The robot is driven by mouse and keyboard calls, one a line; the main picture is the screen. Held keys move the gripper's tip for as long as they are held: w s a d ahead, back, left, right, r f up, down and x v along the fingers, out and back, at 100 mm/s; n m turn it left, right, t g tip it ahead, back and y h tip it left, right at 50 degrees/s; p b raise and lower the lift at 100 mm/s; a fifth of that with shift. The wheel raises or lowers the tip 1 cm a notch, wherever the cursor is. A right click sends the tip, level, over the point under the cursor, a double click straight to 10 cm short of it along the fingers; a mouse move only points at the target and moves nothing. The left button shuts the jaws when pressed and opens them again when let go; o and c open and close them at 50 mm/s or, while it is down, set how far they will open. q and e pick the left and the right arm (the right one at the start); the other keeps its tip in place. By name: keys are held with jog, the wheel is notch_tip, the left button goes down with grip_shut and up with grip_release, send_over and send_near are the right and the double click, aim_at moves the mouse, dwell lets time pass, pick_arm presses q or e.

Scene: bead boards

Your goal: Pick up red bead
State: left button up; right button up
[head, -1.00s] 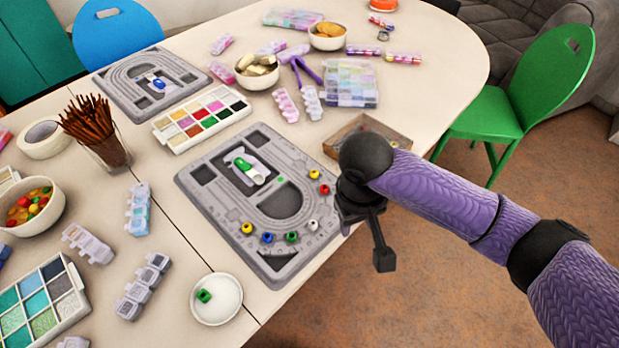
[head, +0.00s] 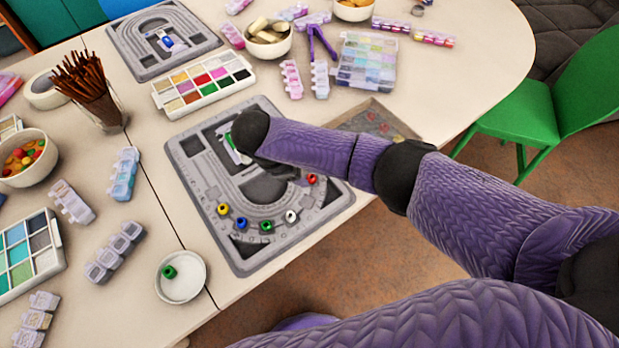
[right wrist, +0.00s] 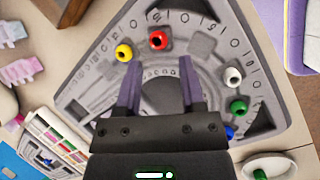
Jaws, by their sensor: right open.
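The red bead (head: 312,179) sits at the right part of the curved track on the near grey bead board (head: 250,262), just below my right forearm in the head view. In the right wrist view the red bead (right wrist: 158,41) shows beyond and between the fingertips of my right gripper (right wrist: 160,62). The gripper is open and empty, with its purple fingers apart over the board. A yellow bead (right wrist: 124,52) lies beside the red one. White (right wrist: 232,76), green (right wrist: 238,107) and blue (right wrist: 228,133) beads are to the right. My left gripper is out of view.
Another yellow bead (head: 223,209) sits at the left of the track. A white dish (head: 190,291) with a green bead stands in front of the board. A shallow tray (head: 372,108) lies behind my right forearm. A paint-like palette (head: 165,109) stands behind the board.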

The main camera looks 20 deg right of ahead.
aim_at(310, 179)
jog(key=b+x, duration=0.2)
jog(key=x, duration=0.2)
jog(key=shift+w+f, duration=0.15)
jog(key=shift+f, duration=0.3)
jog(key=shift+r, duration=0.15)
grip_shut()
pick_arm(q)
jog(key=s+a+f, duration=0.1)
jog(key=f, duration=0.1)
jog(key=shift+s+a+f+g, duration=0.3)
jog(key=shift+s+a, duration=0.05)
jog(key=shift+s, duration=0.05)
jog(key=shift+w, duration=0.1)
